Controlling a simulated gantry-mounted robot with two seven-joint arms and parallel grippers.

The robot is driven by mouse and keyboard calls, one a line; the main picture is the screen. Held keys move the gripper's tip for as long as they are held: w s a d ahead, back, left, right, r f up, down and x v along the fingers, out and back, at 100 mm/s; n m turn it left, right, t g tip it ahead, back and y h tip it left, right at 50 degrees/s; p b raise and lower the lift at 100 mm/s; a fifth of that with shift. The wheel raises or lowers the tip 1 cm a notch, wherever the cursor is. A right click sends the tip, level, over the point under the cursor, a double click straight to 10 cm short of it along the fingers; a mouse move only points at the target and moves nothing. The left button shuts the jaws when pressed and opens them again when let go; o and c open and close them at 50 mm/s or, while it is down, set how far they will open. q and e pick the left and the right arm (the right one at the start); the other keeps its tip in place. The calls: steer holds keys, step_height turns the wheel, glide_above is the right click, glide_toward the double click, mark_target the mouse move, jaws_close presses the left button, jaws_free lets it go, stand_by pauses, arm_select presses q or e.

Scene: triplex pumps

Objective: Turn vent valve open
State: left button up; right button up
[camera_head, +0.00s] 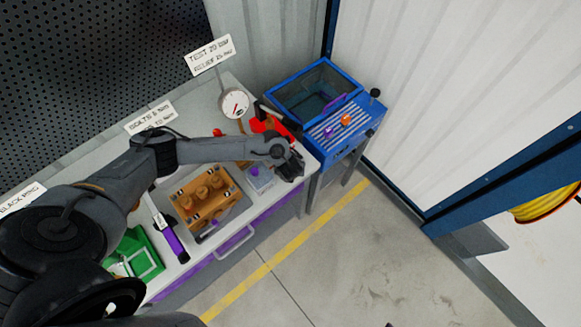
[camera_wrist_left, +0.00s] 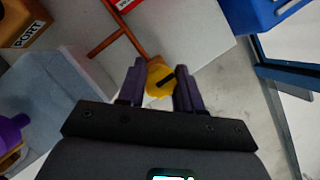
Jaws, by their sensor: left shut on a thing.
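My right gripper is in neither view.
A gauge (camera_head: 234,103) and a red part (camera_head: 270,124) stand behind the gripper. An orange pump block (camera_head: 205,197) and a green tray (camera_head: 133,254) are on the bench (camera_head: 228,218). A blue cabinet (camera_head: 345,140) stands at the right. The floor in front is clear.

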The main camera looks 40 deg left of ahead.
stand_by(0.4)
arm_select(q)
steer(key=o, duration=1)
steer(key=shift+o, duration=0.2)
steer(key=shift+r, duration=0.1)
steer(key=p+v, duration=0.3)
steer(key=v, duration=0.7)
steer(key=shift+r+p, duration=0.25)
steer(key=shift+p, duration=0.15)
steer(key=shift+s+d, duration=0.1)
steer(key=shift+d, duration=0.05)
